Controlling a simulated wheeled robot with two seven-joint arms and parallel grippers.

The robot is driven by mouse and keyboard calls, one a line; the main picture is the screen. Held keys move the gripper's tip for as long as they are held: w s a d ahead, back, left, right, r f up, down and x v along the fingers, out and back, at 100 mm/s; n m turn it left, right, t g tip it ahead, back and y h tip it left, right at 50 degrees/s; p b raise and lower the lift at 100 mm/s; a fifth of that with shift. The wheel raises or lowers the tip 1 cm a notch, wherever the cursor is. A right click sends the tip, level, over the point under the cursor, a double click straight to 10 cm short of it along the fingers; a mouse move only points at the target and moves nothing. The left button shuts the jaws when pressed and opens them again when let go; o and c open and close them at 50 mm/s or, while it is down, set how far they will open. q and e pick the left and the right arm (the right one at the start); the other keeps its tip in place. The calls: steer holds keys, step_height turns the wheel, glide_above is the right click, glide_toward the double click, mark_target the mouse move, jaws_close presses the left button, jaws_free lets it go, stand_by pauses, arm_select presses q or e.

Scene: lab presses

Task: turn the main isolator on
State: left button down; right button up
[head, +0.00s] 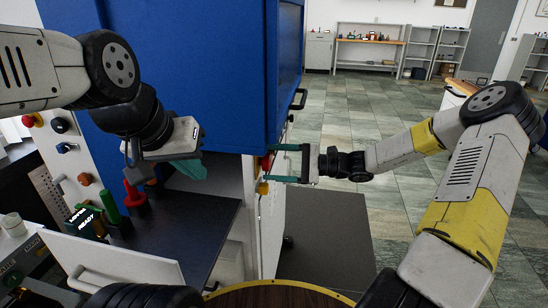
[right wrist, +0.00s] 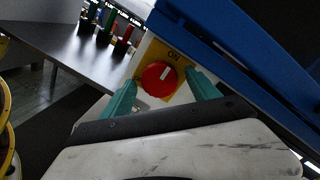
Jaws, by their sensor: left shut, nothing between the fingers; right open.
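The main isolator is a red round knob (right wrist: 158,78) on a yellow plate (right wrist: 176,55) with the word ON above it. A pale mark on the knob's face points up and slightly right, towards ON. My right gripper (right wrist: 160,92) is open, with one teal finger on either side of the knob; I cannot tell if they touch it. In the head view the right gripper (head: 275,163) reaches in from the right at the cabinet's side, and the knob (head: 264,163) is partly hidden by it. My left gripper (head: 192,170) is shut and empty, above the dark worktop.
A blue press cabinet (head: 200,60) fills the upper left. Red and green posts (head: 108,202) stand on the dark worktop (head: 185,235) beside a READY display (head: 86,218). A control panel (head: 62,150) with knobs is at left. Open tiled floor (head: 350,115) lies behind the right arm.

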steer(key=c, duration=1.4)
steer(key=shift+o, duration=0.2)
steer(key=shift+m, duration=0.4)
steer(key=m, duration=0.8)
steer(key=shift+a+f+m+y, duration=0.1)
steer(key=shift+m+y, duration=0.2)
steer(key=shift+m, duration=0.1)
steer(key=m+t, duration=0.1)
steer(key=m, duration=0.3)
steer(key=shift+s+m, duration=0.1)
steer(key=shift+m, duration=0.3)
steer(key=m, duration=0.4)
steer(key=shift+t, duration=0.4)
steer(key=shift+m, duration=0.4)
